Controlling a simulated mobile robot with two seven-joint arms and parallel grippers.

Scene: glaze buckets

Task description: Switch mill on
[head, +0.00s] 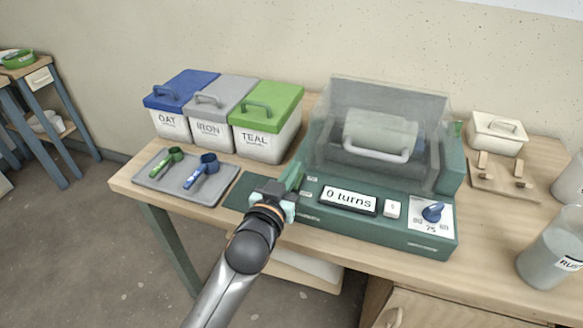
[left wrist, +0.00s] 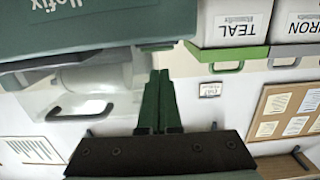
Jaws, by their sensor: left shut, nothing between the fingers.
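The mill (head: 315,218) is a dark green machine on the table, with a clear cover (head: 335,100) over a pale jar (head: 380,130). Its display (head: 348,199) reads "0 turns". To the right are a small white switch (head: 392,209) and a blue dial knob (head: 433,212) above a "75" label. My left gripper (head: 293,180) is shut and empty, at the left end of the mill's front panel, left of the display; I cannot tell whether it touches. In the left wrist view its green fingers (left wrist: 159,78) are together and the mill (left wrist: 90,22) appears upside down.
Lidded bins with blue, grey and green lids (head: 265,105) stand at the back left. A grey tray (head: 225,187) with two scoops lies before them. A white lidded box (head: 497,132) and a "RUST" bucket (head: 550,250) stand to the right.

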